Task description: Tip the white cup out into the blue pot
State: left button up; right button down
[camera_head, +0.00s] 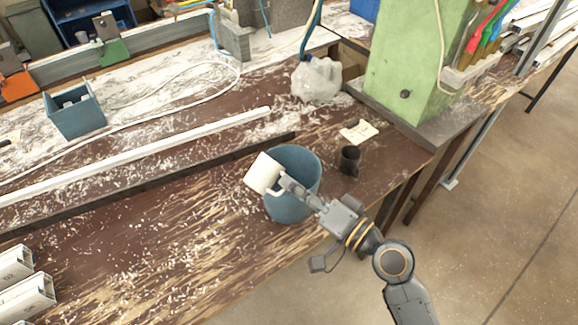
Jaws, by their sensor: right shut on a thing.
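The white cup (262,173) is held by my right gripper (287,185), which is shut on it at the handle side. The cup is tilted, over the left rim of the blue pot (297,205). The pot stands upright on the bench near its front edge. The inside of the cup is not visible, and the gripper hides part of the pot's opening. I cannot tell whether anything is in the pot. My left gripper is out of the picture.
A small dark cup (348,160) stands just right of the pot. A green machine (410,65) is behind it.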

jog(key=shift+w+d+m+p, duration=0.1)
jog(key=shift+m+p, duration=0.35)
jog(key=shift+m, duration=0.15)
jog(key=shift+r+m, duration=0.15)
jog(key=shift+m, duration=0.15)
jog(key=m+p, duration=0.1)
jog(key=w+d+m+p, duration=0.1)
jog(key=shift+w+d+m, duration=0.25)
jog(key=shift+w+m, duration=0.05)
jog(key=shift+w+d+f+m, duration=0.1)
jog(key=shift+f+m, duration=0.3)
jog(key=shift+m, duration=0.2)
dwell(0.3)
jog(key=shift+w+d+m+p, duration=0.1)
jog(key=shift+m+p, duration=0.3)
jog(key=shift+m, duration=0.1)
